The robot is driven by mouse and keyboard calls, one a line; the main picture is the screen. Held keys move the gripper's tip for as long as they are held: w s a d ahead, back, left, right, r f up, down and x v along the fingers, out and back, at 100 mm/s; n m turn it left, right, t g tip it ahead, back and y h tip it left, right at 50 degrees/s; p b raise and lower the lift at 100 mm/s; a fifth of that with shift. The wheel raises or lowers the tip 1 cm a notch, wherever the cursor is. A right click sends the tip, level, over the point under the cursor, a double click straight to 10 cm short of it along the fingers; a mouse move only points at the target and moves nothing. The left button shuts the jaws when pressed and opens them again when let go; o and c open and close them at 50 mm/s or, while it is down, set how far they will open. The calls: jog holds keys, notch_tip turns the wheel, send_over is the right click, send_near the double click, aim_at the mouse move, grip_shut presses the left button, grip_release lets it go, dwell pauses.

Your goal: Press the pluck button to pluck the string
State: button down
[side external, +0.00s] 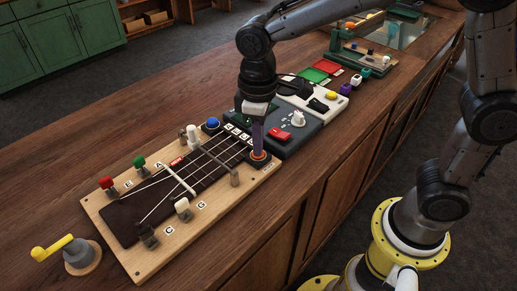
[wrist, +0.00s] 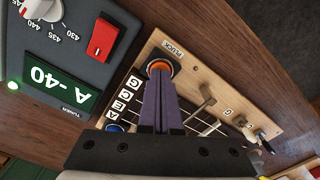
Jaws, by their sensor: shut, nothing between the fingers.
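The pluck button (wrist: 158,67) is an orange disc in a dark round housing, beside a PLUCK label (wrist: 172,49) on the wooden string board (wrist: 203,88). It also shows in the side view (side external: 258,156) at the board's right corner. My gripper (wrist: 160,82) is shut and empty, its purple fingers pointing down. The fingertips cover part of the button in the wrist view. In the side view my gripper (side external: 258,148) stands right over the button. I cannot tell whether the tips touch it or whether it is pressed in. The strings (side external: 200,170) run along the dark fretboard.
A dark tuner box (wrist: 62,60) beside the board has a green screen reading A -40 and a red switch. Red, green and white pegs, a blue button (side external: 211,124) and a yellow-handled crank (side external: 75,252) are nearby. Bare counter (side external: 60,190) lies left of the board.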

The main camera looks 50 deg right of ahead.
notch_tip(320, 180, up, 8)
jog(key=shift+f, duration=0.25)
dwell(0.8)
jog(key=shift+d, duration=0.1)
dwell(0.4)
jog(key=s+d+r+m+t, duration=0.3)
jog(key=s+d+r, duration=0.3)
jog(key=s+d, duration=0.3)
jog(key=s+d+f+m+t, duration=0.2)
jog(key=s+d+f+m, duration=0.1)
jog(key=s+f, duration=0.3)
jog(key=shift+s+d+f+t, duration=0.3)
jog(key=shift+s+d, duration=0.6)
jog(key=shift+s, duration=0.15)
